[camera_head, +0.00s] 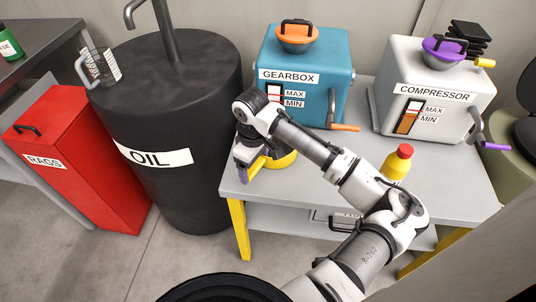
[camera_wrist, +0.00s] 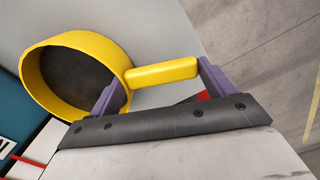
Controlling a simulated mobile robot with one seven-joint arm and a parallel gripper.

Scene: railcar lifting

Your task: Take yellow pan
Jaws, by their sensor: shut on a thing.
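The yellow pan (camera_head: 281,160) is at the left front corner of the light grey table, in front of the teal gearbox, partly hidden by my arm in the head view. In the wrist view the yellow pan (camera_wrist: 120,70) shows its round dark inside at the left and its handle pointing right. My gripper (camera_head: 247,172) is at the pan's handle. In the wrist view its purple fingers (camera_wrist: 160,85) stand at the two ends of the handle, shut on it. Whether the pan touches the table is unclear.
The gearbox (camera_head: 306,88) and white compressor (camera_head: 432,85) stand at the back of the table (camera_head: 330,175). A yellow bottle with red cap (camera_head: 397,165) stands front right. A black oil barrel (camera_head: 180,120) and red rags bin (camera_head: 85,165) are at the left.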

